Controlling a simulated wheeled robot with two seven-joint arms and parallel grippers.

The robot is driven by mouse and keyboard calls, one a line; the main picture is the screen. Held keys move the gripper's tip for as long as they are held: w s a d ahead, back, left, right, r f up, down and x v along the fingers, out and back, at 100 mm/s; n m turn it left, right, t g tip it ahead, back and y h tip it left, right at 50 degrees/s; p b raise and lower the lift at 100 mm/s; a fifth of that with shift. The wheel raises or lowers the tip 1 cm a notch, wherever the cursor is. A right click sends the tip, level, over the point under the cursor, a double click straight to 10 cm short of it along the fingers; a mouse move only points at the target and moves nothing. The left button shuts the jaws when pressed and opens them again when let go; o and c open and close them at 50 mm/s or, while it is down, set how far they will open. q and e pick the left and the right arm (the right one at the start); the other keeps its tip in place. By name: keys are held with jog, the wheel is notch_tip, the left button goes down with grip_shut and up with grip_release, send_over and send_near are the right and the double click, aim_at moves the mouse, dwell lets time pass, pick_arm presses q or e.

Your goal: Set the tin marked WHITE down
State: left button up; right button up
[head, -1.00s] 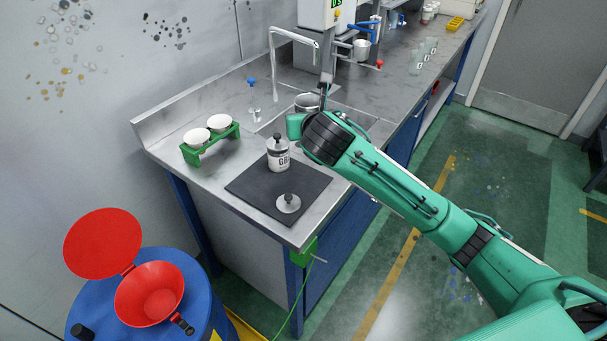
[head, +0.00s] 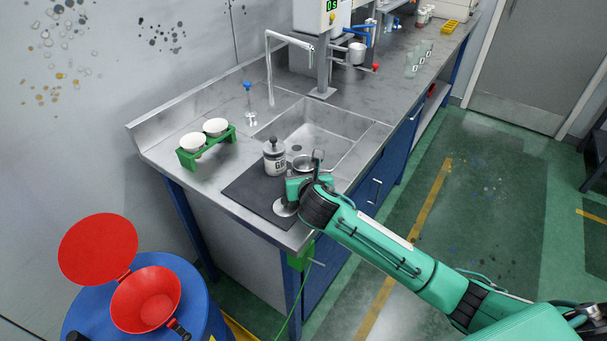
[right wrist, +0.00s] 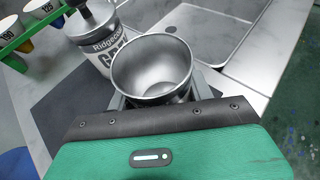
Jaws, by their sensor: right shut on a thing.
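My right gripper (head: 301,178) is shut on an open, empty metal tin (head: 304,162) at the right edge of the dark mat (head: 243,188). In the right wrist view the tin (right wrist: 152,68) sits between the fingers (right wrist: 163,98), mouth up; its marking is hidden. I cannot tell whether its base touches the mat. A lidded tin (head: 274,158) with a label starting "G" stands close beside it on the mat, also in the right wrist view (right wrist: 104,45). A loose round lid (head: 284,208) lies on the mat, partly behind my gripper. My left gripper is not in view.
The sink (head: 318,130) lies just behind the mat. A green rack (head: 207,148) with two white-topped cups stands to the left on the steel counter (head: 160,140). A blue drum (head: 200,290) with an open red funnel (head: 146,299) stands at the front left.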

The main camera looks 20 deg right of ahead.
jog(key=o, duration=0.9)
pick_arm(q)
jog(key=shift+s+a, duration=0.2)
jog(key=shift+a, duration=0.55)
pick_arm(e)
jog(key=shift+o, duration=0.6)
jog(key=shift+s+r, duration=0.15)
jog(key=v, duration=1.1)
jog(key=shift+s+r, duration=0.15)
jog(key=shift+s, duration=0.15)
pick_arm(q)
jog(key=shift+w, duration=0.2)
